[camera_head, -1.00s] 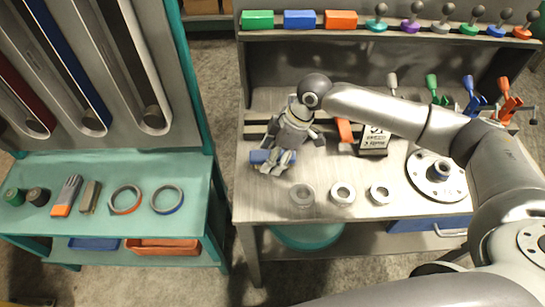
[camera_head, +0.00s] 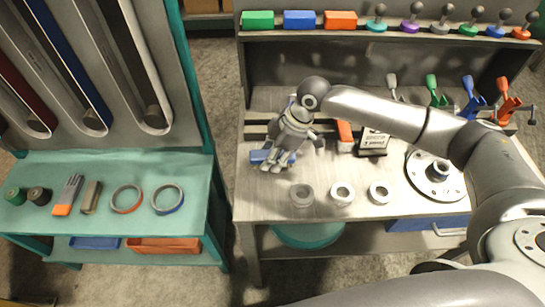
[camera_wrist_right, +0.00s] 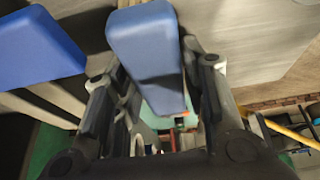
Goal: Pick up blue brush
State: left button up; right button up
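My right gripper (camera_head: 276,166) points down over the left part of the grey workbench (camera_head: 250,205). A blue block-like piece (camera_head: 259,156), apparently part of the blue brush, shows at its left side, partly hidden by the fingers. In the right wrist view a blue block (camera_wrist_right: 145,45) lies between the spread fingers of the right gripper (camera_wrist_right: 155,85), with a gap at the left finger. A second blue block (camera_wrist_right: 40,48) is left of the fingers. I cannot tell which blue part is the brush handle. My left gripper is not in view.
An orange-handled brush (camera_head: 345,132) and a black-and-white box (camera_head: 373,142) stand right of the gripper. Several metal rings (camera_head: 342,193) lie along the front. A round flange (camera_head: 436,178) is at right. A teal table (camera_head: 190,215) stands left, across a gap.

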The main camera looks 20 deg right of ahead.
aim_at(267, 153)
jog(key=c, duration=0.5)
jog(key=shift+c, duration=0.2)
jog(key=shift+r+b, duration=0.3)
jog(key=shift+b, duration=0.15)
notch_tip(267, 153, up, 3)
jog(key=shift+w+r, duration=0.1)
jog(key=d+r, duration=0.2)
jog(key=s+d+r+b, duration=0.1)
jog(key=d+r, duration=0.1)
jog(key=r, duration=0.1)
jog(key=shift+d, duration=0.2)
jog(key=s+d+r, duration=0.1)
jog(key=d+r, duration=0.1)
jog(key=d, duration=0.2)
jog(key=s+d+r+b, duration=0.1)
jog(key=d+r, duration=0.1)
jog(key=d, duration=0.3)
jog(key=shift+s+r, duration=0.2)
jog(key=shift+r, duration=0.15)
jog(key=shift+d, duration=0.1)
